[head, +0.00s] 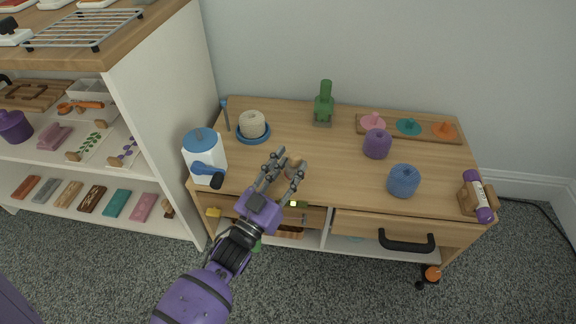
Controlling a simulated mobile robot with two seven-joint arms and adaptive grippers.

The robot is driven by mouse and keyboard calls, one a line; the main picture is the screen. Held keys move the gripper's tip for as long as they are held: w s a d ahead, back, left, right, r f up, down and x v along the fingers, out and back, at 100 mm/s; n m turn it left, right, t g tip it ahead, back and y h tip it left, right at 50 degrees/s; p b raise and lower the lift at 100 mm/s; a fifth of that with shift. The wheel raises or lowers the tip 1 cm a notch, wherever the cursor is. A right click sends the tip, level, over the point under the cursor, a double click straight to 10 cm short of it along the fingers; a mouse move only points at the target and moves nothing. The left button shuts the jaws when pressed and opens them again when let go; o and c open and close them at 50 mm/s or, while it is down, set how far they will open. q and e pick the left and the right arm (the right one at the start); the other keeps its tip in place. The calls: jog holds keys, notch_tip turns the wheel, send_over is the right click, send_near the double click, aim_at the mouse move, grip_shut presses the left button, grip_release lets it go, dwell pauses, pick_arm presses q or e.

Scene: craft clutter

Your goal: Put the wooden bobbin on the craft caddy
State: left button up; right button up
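A small tan wooden piece, probably the wooden bobbin (292,163), shows at the front left of the wheeled wooden unit. My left gripper (289,161) reaches in from the lower left, with its fingers on either side of this piece. I cannot tell whether the fingers touch it, or whether it rests on the top or hangs just above. The wheeled unit with a drawer and a lower shelf is probably the craft caddy (330,180). My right gripper is not in view.
A blue-and-white canister (205,157) and a cream yarn ball on a blue dish (253,140) stand at left. A green tool (324,104) is at the back. Purple yarn (377,144), blue yarn (403,181) and a purple roll (478,197) lie right. The top's centre is clear.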

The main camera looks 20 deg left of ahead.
pick_arm(q)
jog(key=shift+a+f, duration=0.15)
jog(key=shift+f, duration=0.4)
jog(key=shift+r, duration=0.3)
jog(key=shift+s+r+p, duration=0.15)
jog(key=shift+s+p, duration=0.05)
jog(key=shift+p, duration=0.25)
jog(key=p+v, duration=0.3)
jog(key=v, duration=0.8)
jog(key=shift+s+r, duration=0.25)
